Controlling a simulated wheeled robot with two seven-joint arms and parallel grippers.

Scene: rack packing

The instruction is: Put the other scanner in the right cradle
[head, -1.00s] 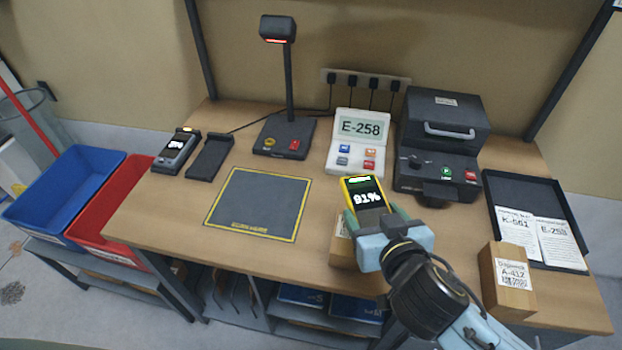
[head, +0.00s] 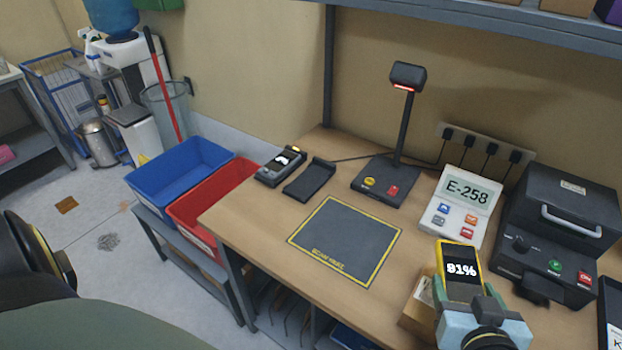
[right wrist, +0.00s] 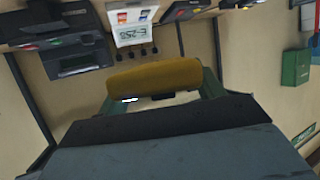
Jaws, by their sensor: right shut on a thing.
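A yellow scanner (head: 461,268) with a dark screen reading 91% is held upright in my right gripper (head: 466,287), above the front of the bench. The right wrist view shows its yellow edge (right wrist: 155,76) between the green fingers. The right cradle (head: 309,181) is a dark, empty holder at the back left of the bench, well left of my right gripper. The left cradle beside it holds another scanner (head: 281,165), grey with a yellow top; that scanner mostly hides the cradle. My left gripper is not in view.
A yellow-edged dark mat (head: 345,240) lies clear between the cradles and my right gripper. A stand-mounted reader (head: 385,182) rises behind it. A label display (head: 462,205) and a dark printer (head: 560,225) stand right. A cardboard box (head: 415,312) is beside the held scanner.

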